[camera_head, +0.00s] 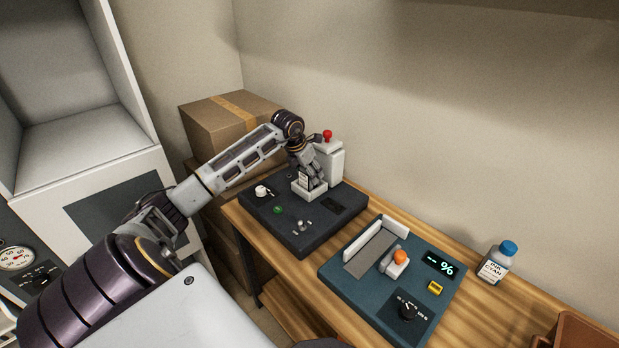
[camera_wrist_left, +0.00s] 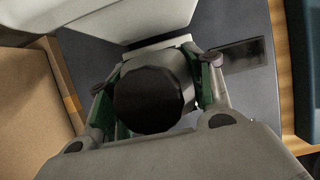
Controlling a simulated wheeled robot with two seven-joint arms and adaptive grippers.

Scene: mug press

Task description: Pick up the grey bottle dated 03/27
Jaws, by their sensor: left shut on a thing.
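A grey bottle with a black cap fills the middle of the left wrist view (camera_wrist_left: 152,100), seen from above. My left gripper (camera_wrist_left: 152,88) is shut on it, with one green-lined finger on each side. In the head view the left gripper (camera_head: 312,172) reaches down at the dark machine, and a pale label on the bottle (camera_head: 304,178) shows by its fingers. The bottle is just over or on the machine's white block; I cannot tell if they touch. I cannot read a date. My right gripper is out of view.
The dark machine (camera_head: 290,232) has a white post with a red knob (camera_head: 327,135). A teal machine (camera_head: 350,285) stands to its right on the wooden table (camera_head: 470,325). A blue-capped ink bottle (camera_head: 496,264) stands further right. Cardboard boxes (camera_head: 215,125) are behind my left arm.

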